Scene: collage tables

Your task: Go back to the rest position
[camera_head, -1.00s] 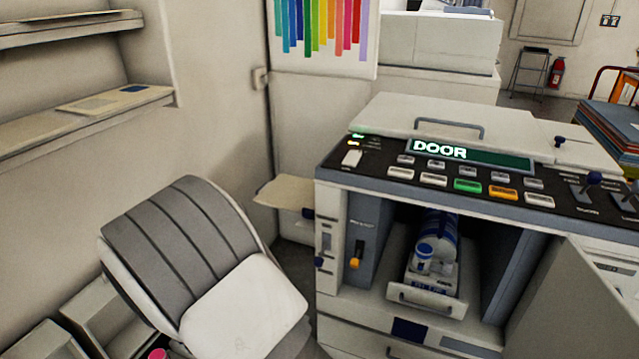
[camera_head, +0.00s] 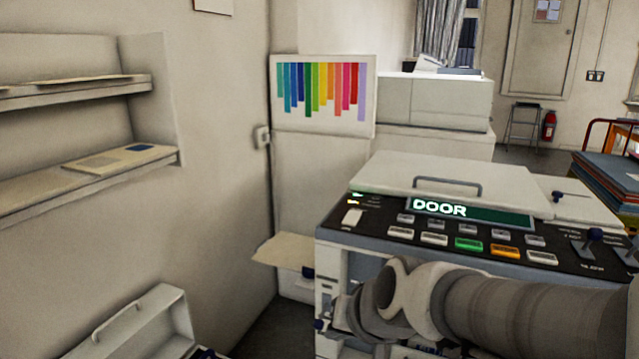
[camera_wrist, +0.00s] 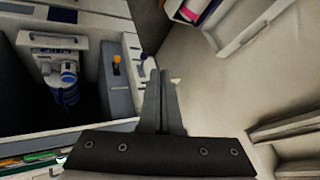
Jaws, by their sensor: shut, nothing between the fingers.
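My gripper (camera_wrist: 163,95) shows in the wrist view with its two dark fingers together and nothing between them. It points down past the front of the copier, over the floor and wall side. In the head view my arm reaches in from the right across the copier's front. The gripper's fingertips cannot be made out there. The white and dark copier (camera_head: 430,170) has a lit display (camera_head: 468,212) reading "DOOR".
In the wrist view the copier's front is open, with a pulled-out drawer (camera_wrist: 52,42) holding a blue and white cartridge (camera_wrist: 64,82). A side tray (camera_head: 283,252) juts from the copier's left. Wall shelves (camera_head: 85,185) and a pale box (camera_head: 135,318) stand left.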

